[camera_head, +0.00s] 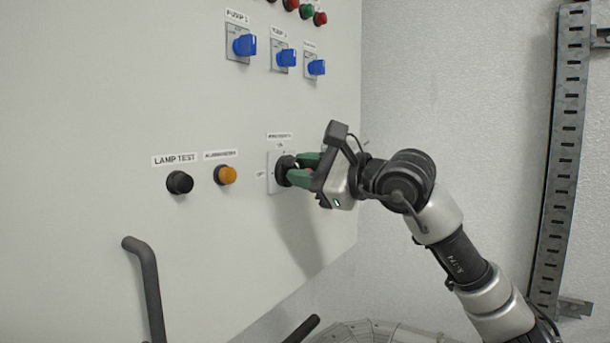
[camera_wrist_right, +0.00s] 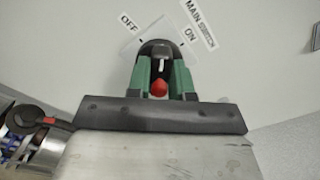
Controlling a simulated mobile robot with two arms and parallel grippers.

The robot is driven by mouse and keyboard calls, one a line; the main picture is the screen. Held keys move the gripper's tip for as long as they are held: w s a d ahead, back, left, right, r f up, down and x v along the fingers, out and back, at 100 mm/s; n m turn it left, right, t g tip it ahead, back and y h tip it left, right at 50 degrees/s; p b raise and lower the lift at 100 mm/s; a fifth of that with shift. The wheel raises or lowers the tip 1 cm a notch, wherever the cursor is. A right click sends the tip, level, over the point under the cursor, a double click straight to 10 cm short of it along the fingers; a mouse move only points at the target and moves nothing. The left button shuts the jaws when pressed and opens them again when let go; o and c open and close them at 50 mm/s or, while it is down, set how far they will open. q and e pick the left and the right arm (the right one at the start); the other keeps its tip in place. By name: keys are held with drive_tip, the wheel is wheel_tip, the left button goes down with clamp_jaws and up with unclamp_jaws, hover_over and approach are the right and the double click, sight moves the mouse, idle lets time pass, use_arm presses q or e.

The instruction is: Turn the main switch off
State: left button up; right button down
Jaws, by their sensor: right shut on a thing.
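The main switch is a black rotary knob (camera_head: 283,171) on a pale square plate (camera_head: 272,183) at the lower right of the white panel. In the right wrist view the knob (camera_wrist_right: 158,48) shows between my fingers, with OFF at the plate's upper left and ON at its right. My right gripper (camera_head: 299,170) has its green fingers (camera_wrist_right: 160,72) shut on the knob, one on each side. A small red rounded part (camera_wrist_right: 158,88) shows between the fingers. The fingers partly hide the knob, and I cannot tell surely which label it points to. My left gripper is not in view.
A black lamp test button (camera_head: 179,182) and an orange button (camera_head: 226,175) sit left of the switch. Several blue rotary switches (camera_head: 286,58) are above. A dark bent handle (camera_head: 147,280) stands out at lower left. A metal cable rail (camera_head: 566,150) runs along the right wall.

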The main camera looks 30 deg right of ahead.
drive_tip(key=n, duration=0.4)
drive_tip(key=shift+f+n+b, duration=0.1)
drive_tip(key=shift+n+b, duration=0.2)
drive_tip(key=shift+b, duration=0.05)
drive_tip(key=n, duration=0.4)
drive_tip(key=shift+f, duration=0.1)
drive_tip(key=shift+a+n, duration=0.1)
drive_tip(key=shift+n, duration=0.2)
drive_tip(key=c, duration=1)
unclamp_jaws()
drive_tip(key=shift+s, duration=0.15)
